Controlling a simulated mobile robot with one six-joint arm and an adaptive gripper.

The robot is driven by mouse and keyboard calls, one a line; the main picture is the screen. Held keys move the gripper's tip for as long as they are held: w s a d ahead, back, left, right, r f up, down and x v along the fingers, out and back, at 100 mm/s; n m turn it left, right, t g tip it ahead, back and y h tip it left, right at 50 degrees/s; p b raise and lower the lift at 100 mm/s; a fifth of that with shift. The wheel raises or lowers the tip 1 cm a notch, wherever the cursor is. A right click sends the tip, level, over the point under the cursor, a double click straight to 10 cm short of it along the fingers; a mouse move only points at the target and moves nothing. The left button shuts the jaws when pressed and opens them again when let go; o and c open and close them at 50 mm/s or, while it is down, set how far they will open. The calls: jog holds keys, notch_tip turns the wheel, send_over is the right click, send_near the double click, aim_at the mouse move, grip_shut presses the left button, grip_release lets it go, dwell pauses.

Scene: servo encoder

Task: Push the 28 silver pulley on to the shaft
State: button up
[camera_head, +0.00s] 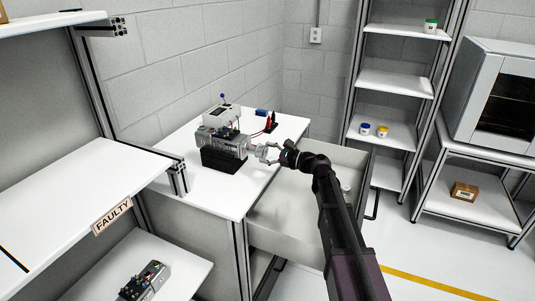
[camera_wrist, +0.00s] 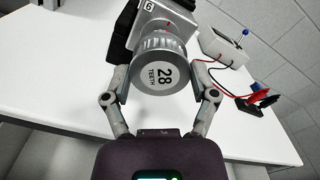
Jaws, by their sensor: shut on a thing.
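The silver pulley (camera_wrist: 163,70), marked "28 TEETH", sits between the two fingers of my gripper (camera_wrist: 162,80) in the wrist view. My gripper is shut on the pulley. Its face points toward the wrist camera. The pulley is up against the front of the silver servo (camera_wrist: 160,20), and the shaft is hidden behind it, so I cannot tell how far on it sits. In the head view the pulley (camera_head: 263,152) is small, at the right end of the servo (camera_head: 222,142), with my gripper (camera_head: 268,152) at it.
The servo rests on a black block (camera_head: 222,161) on the white table (camera_head: 212,187). A light-coloured meter (camera_wrist: 222,46) with red and black leads (camera_wrist: 258,98) stands behind. An open drawer (camera_head: 285,215) lies below my arm. A "FAULTY" shelf (camera_head: 70,200) is at left.

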jog(key=o, duration=1.2)
jog(key=shift+v, duration=1.6)
dwell(0.4)
jog(key=shift+v, duration=2.9)
